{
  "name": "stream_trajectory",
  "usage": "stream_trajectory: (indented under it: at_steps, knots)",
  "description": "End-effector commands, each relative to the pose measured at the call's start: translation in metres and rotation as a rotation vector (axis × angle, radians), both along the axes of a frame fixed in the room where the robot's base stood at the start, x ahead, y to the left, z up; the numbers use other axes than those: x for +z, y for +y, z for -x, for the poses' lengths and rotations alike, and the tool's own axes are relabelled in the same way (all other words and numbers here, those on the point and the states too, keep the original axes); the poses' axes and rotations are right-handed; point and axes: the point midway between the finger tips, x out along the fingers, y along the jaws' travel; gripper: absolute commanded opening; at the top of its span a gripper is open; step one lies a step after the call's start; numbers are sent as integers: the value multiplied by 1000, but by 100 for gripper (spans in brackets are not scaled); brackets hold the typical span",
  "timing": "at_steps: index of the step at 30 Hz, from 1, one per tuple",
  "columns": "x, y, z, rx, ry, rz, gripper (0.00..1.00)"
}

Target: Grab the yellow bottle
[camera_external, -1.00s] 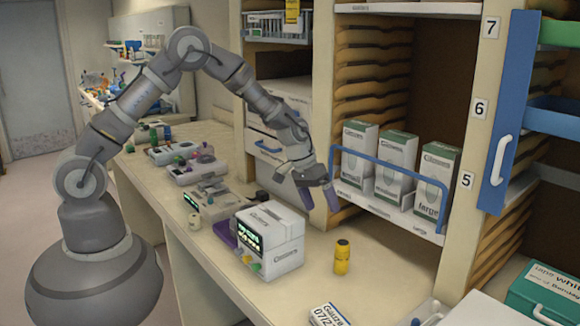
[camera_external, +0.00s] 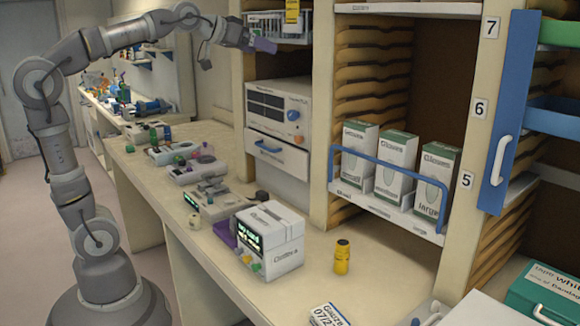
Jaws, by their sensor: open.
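The yellow bottle (camera_external: 342,258) with a dark cap stands upright on the counter, right of the white monitor box. My gripper (camera_external: 265,44) is raised high at the upper middle, in front of the wire basket shelf. It is well above and to the left of the bottle, far from touching it.
The white device with a green display (camera_external: 268,238) stands left of the bottle. White boxes (camera_external: 396,165) sit behind a blue rail (camera_external: 388,165) on the shelf behind it. The counter (camera_external: 300,292) around the bottle is mostly bare.

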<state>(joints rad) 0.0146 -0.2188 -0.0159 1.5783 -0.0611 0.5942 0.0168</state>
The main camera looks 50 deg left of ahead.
Motion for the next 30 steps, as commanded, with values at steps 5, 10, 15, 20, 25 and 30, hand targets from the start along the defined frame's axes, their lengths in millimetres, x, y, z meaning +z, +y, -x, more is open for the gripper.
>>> stream_trajectory:
  at_steps: [5,10,15,20,25,30]
  knots:
    - [35,20,51,46,-136,-33,88]
    - [45,23,60,54,-157,-37,76]
    - [45,23,59,53,-155,-37,76]
    - [42,21,55,50,-146,-36,76]
    - [-25,-11,-13,6,9,-25,76]
    - [-191,-98,-102,-76,323,-32,76]
